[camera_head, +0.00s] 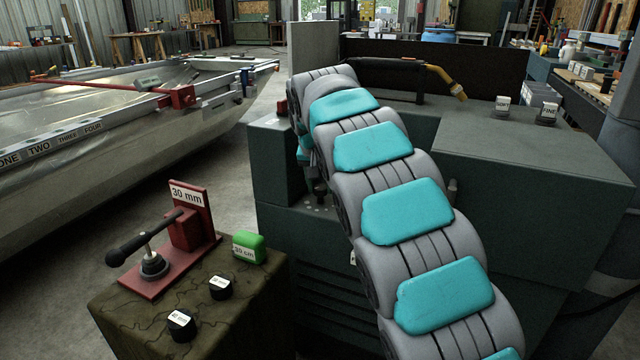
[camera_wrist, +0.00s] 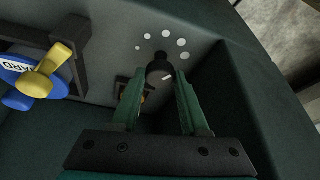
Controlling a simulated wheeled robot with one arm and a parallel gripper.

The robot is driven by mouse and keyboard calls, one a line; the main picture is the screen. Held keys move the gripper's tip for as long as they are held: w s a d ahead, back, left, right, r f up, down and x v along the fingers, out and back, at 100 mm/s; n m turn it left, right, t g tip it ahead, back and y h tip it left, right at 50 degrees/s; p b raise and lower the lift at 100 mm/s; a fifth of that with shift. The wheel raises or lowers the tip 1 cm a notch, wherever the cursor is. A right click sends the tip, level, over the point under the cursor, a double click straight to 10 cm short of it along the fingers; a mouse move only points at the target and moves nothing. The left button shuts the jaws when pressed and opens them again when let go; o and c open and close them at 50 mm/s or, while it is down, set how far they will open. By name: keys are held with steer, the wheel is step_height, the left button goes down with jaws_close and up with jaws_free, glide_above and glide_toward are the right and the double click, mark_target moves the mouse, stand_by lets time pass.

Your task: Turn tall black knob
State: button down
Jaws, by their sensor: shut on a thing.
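The tall black knob (camera_wrist: 157,66) stands on the dark panel in the wrist view, under an arc of several pale dots. A small white mark shows low on its side. My gripper (camera_wrist: 159,82) has its two green fingers on either side of the knob, shut on it near its lower part. The fingers partly hide the knob. In the head view my arm covers most of the panel, and the knob cannot be made out clearly there.
A blue dial with a yellow lever (camera_wrist: 42,72) sits left of my gripper, and a dark panel wall rises to its right. A red clamp (camera_head: 185,230) stands on the camouflage-covered box at lower left.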

steer(key=shift+c, duration=2.1)
jaws_free()
steer(key=shift+r, duration=0.15)
steer(key=v, duration=0.7)
steer(key=shift+r, duration=0.25)
steer(key=shift+s, duration=0.15)
